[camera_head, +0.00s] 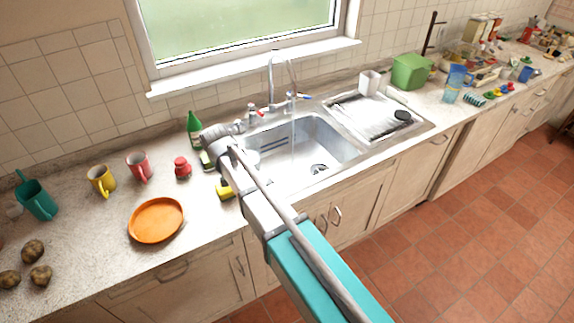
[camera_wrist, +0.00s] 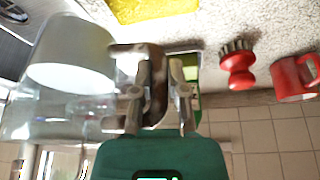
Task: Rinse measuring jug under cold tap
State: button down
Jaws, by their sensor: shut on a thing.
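The clear measuring jug (camera_wrist: 38,102) fills the left of the wrist view, with a pale round area on it. My gripper (camera_wrist: 157,75) is shut beside it, apparently on its handle, though the exact contact is unclear. In the head view, my gripper is mostly hidden behind my wrist, over the left edge of the steel sink (camera_head: 325,142). A small pale part of the jug (camera_head: 253,158) shows just right of the wrist. The tap (camera_head: 273,75) arches above the sink, with red (camera_head: 261,113) and blue (camera_head: 304,97) marked handles. A faint streak, apparently water, falls from the spout.
A green bottle (camera_head: 194,128), a red brush (camera_head: 182,167) and a yellow sponge (camera_head: 225,191) are close to my wrist. Mugs and an orange plate (camera_head: 157,220) stand left. The right basin is open.

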aim_at(246, 144)
jog(key=shift+w+r, duration=0.1)
jog(key=shift+r, duration=0.05)
jog(key=shift+w+d+r+g+y+p, duration=0.45)
jog(key=shift+d+r+g+y+p, duration=0.25)
jog(key=shift+y+p, duration=0.15)
jog(key=shift+w+d+r+m+g+y, duration=0.45)
jog(key=shift+d+y, duration=0.15)
jog(key=shift+y, duration=0.25)
jog(key=shift+w+d+f+g+y+b, duration=0.3)
jog(key=shift+d+f+y+b, duration=0.2)
jog(key=shift+b, duration=0.2)
jog(key=shift+w+d+r+m+g+y+p, duration=0.2)
jog(key=shift+w+d+r+y+p, duration=0.2)
jog(key=shift+r, duration=0.25)
jog(key=shift+w+d+r+m+g+y+p, duration=0.1)
jog(key=shift+w+d+r+g+y+p, duration=0.15)
jog(key=shift+d+r, duration=0.3)
jog(key=shift+w+d+r+y, duration=0.1)
jog(key=shift+w+d+y, duration=0.05)
jog(key=shift+y, duration=0.2)
jog(key=shift+w+d+r+g+y+b, duration=0.2)
jog(key=shift+d+g+y+b, duration=0.1)
jog(key=shift+y+b, duration=0.1)
jog(key=shift+w+d+r+m+g+y+b, duration=0.35)
jog(key=shift+d+g+y+b, duration=0.25)
jog(key=shift+y, duration=0.2)
